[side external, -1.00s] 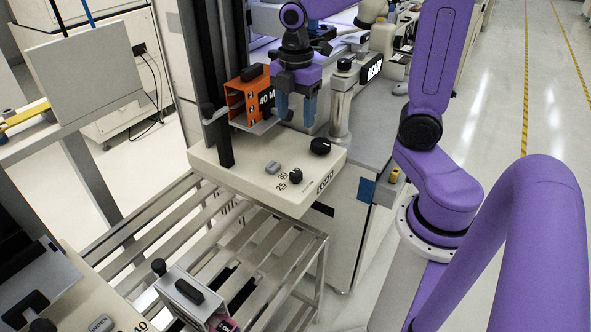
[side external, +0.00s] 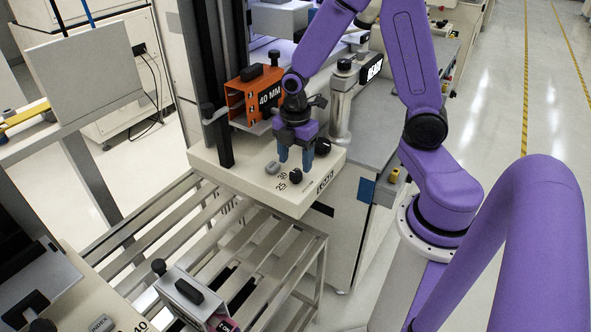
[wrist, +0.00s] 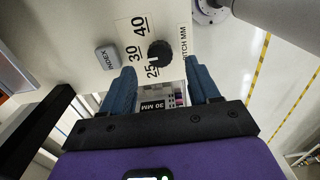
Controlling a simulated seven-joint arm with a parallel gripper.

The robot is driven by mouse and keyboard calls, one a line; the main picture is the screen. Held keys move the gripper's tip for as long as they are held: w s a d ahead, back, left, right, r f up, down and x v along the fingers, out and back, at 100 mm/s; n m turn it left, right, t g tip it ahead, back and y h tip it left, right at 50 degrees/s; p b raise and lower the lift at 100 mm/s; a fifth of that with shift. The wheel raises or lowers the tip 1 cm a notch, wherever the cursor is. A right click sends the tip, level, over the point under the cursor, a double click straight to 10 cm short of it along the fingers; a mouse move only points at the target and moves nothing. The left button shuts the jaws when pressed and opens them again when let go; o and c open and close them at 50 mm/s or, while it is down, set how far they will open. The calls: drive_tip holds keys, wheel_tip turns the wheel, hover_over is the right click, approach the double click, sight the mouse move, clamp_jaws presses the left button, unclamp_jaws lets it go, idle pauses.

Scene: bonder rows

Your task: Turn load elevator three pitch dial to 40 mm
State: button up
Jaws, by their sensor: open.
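The pitch dial, a black knob (side external: 296,176), is on the pale elevator deck (side external: 235,168). In the wrist view the dial (wrist: 160,53) has printed marks 25, 30 and 40 beside it and the words PITCH MM. A small pale mark on it appears to face the 25 side, but this is hard to read. My gripper (side external: 296,162) is open, with blue fingers pointing down just above and behind the dial. In the wrist view the dial lies just beyond the space between the fingertips (wrist: 160,68); no contact shows.
A grey INDEX button (wrist: 108,56) sits beside the dial. A slatted rack (side external: 255,250) is in front.

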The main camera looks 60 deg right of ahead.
sight(295, 173)
drive_tip(key=shift+f, duration=2.1)
drive_tip(key=c, duration=1)
drive_tip(key=shift+c, duration=0.2)
drive_tip(key=shift+m, duration=0.3)
drive_tip(key=m, duration=1.1)
drive_tip(key=shift+w, duration=0.1)
